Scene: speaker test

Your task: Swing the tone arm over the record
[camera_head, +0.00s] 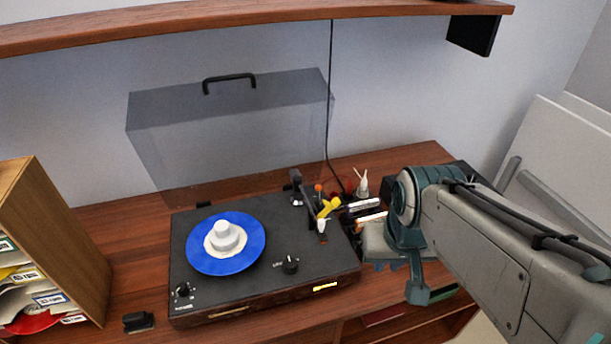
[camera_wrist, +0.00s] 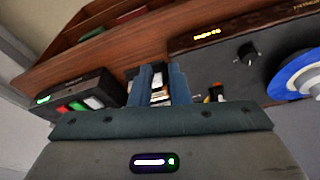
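The black turntable (camera_head: 265,285) sits on the wooden desk with a blue record (camera_head: 225,262) on its platter. A white stepped piece stands on the record's centre. The tone arm (camera_head: 304,190) is at the turntable's right side, clear of the record, its pale front end near the right edge. My gripper (camera_head: 380,243) is right of the turntable and apart from the tone arm; its fingertips are unclear in the head view. In the wrist view my gripper (camera_wrist: 162,70) has two blue fingers apart, with small pale and dark items visible through the gap. The record (camera_wrist: 300,75) shows at right.
A clear raised cover (camera_head: 230,130) stands behind the turntable. A wooden shelf (camera_head: 260,20) runs above. A wooden record holder (camera_head: 60,250) stands at left. Small items, one yellow (camera_head: 328,207), crowd the turntable's right edge. A black device (camera_wrist: 85,97) with coloured buttons shows in the wrist view.

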